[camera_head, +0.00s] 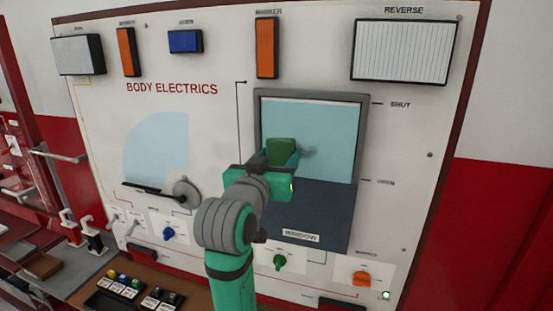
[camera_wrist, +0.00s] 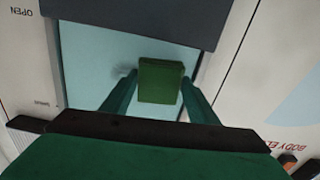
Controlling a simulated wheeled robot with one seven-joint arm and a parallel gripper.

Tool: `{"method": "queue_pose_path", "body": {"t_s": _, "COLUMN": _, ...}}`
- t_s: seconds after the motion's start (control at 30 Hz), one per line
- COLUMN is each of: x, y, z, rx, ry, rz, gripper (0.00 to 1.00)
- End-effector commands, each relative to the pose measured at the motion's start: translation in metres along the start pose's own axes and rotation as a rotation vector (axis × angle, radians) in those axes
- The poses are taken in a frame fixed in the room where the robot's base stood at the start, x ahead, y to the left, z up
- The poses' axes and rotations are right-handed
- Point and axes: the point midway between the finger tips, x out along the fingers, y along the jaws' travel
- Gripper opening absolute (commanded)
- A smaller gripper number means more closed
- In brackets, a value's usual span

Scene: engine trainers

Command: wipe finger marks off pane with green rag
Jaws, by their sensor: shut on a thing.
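The pane (camera_head: 330,125) is light blue glass in a grey frame on the upright panel, and it also shows in the wrist view (camera_wrist: 95,55). My gripper (camera_head: 281,160) is in front of the pane's lower left part. It is shut on the green rag (camera_head: 281,147), a dark green block between the two fingers in the wrist view (camera_wrist: 160,82). A faint grey smudge (camera_head: 307,151) is just right of the rag; in the wrist view it shows left of the rag. I cannot tell whether the rag touches the glass. Rag and fingers hide part of the pane.
A dark grey section (camera_head: 315,212) lies below the pane, with a WINDOW label. A green knob (camera_head: 280,262) and an orange knob (camera_head: 361,279) stick out lower down. A wiper motor disc (camera_head: 183,192) is to the left. Lamps line the panel's top.

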Motion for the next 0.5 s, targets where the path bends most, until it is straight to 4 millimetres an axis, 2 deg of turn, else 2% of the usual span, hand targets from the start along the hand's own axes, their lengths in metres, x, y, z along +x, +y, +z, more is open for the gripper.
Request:
{"method": "queue_pose_path", "body": {"t_s": 0.27, "x": 0.003, "y": -0.002, "z": 0.0, "rx": 0.0, "ry": 0.0, "rz": -0.004, "gripper": 0.36}}
{"method": "queue_pose_path", "body": {"t_s": 0.5, "x": 0.003, "y": 0.01, "z": 0.001, "rx": 0.001, "ry": 0.0, "rz": -0.003, "gripper": 0.36}}
